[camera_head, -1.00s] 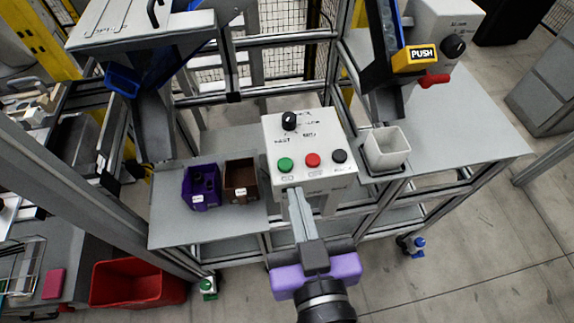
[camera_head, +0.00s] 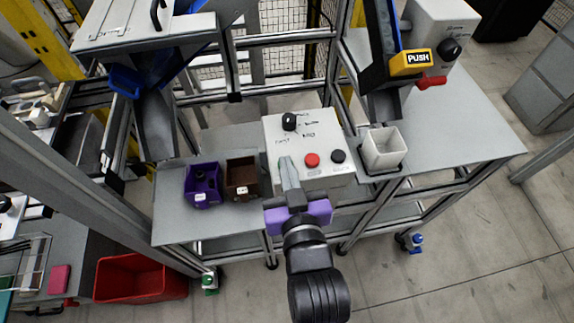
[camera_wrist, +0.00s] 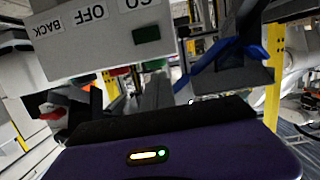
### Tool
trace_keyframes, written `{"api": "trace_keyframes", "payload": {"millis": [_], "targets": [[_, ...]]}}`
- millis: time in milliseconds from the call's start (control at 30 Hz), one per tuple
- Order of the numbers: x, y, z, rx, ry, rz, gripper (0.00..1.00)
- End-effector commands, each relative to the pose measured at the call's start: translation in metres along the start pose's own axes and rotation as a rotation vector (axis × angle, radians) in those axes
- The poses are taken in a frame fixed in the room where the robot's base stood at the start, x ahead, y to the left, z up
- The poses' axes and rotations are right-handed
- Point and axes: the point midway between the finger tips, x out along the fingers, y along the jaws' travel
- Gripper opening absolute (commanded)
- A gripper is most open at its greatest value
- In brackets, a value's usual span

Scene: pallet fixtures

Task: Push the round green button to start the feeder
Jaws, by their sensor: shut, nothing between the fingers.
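The white control box (camera_head: 325,183) stands on the table with a black knob (camera_head: 289,121), a red button (camera_head: 312,160) and a black button (camera_head: 338,156) on its sloped face. My gripper (camera_head: 287,160) is shut and empty, its fingertips over the left end of the button row. They hide the green button in the head view; I cannot tell whether they touch it. The wrist view shows the box (camera_wrist: 75,50) upside down, with labels OFF and BACK. A dark green patch (camera_wrist: 147,34) shows there; I cannot tell whether it is the button.
A purple bin (camera_head: 203,187) and a brown bin (camera_head: 241,176) stand left of the box. A white cup (camera_head: 383,150) stands close on its right, under a chute with a yellow PUSH flap (camera_head: 411,62). A red crate (camera_head: 140,279) is on the floor at lower left.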

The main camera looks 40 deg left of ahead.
Motion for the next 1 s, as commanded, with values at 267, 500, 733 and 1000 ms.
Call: {"api": "trace_keyframes", "payload": {"millis": [267, 500, 733, 1000], "targets": [[0.001, 0.000, 0.004, 0.000, 0.001, 0.001, 0.00], [0.002, 0.000, 0.011, 0.000, -0.001, 0.001, 0.00], [0.005, 0.000, 0.026, -0.001, -0.007, 0.001, 0.00], [0.005, 0.001, 0.029, 0.000, -0.015, 0.001, 0.00]]}}
